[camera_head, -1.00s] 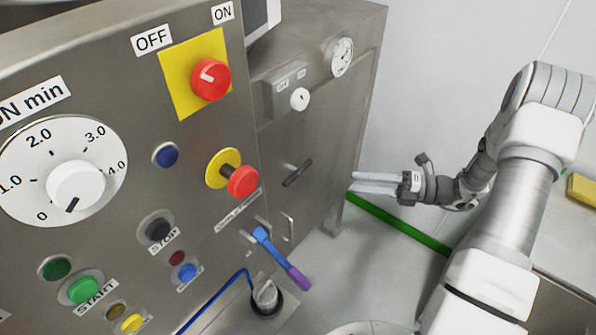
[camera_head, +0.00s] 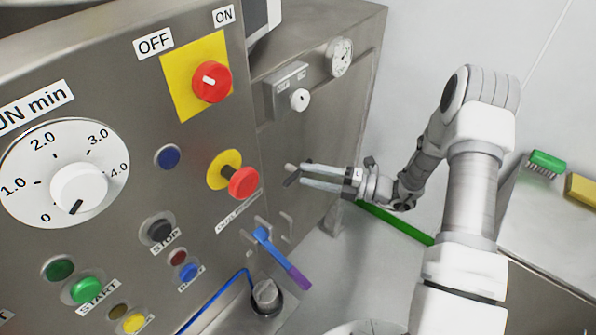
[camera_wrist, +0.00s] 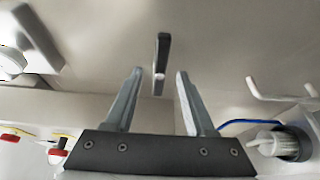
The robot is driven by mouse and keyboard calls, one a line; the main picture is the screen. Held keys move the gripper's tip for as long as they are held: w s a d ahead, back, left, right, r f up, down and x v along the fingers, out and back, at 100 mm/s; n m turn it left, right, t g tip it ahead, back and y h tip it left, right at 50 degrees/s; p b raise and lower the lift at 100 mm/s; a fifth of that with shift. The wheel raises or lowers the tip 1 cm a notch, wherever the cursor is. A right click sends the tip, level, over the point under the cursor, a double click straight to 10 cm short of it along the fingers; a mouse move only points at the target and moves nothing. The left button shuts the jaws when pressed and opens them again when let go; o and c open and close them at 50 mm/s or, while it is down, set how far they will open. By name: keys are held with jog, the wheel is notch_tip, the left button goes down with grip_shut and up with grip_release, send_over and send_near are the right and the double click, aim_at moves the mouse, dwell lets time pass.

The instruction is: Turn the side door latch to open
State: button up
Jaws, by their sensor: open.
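The side door (camera_head: 330,115) is a grey metal panel on the right side of the machine. Its latch, a short dark handle (camera_head: 291,180), sits at mid-height on the panel, slanted in the head view. In the wrist view the latch (camera_wrist: 161,62) stands out as a dark upright bar, just beyond and between the fingertips. My gripper (camera_head: 303,174) is open and empty, its fingers pointing at the panel and partly covering the latch in the head view. In the wrist view a finger (camera_wrist: 127,100) lies on each side of the latch's line. I cannot tell whether either touches it.
A white knob (camera_head: 300,99) on a small box and a round gauge (camera_head: 340,57) sit above the latch. Wall hooks (camera_head: 286,222) and a blue and purple brush handle (camera_head: 281,256) are below. The red emergency button (camera_head: 243,182) juts out at left.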

aim_at(301, 173)
jog(key=shift+x, duration=1.75)
grip_shut()
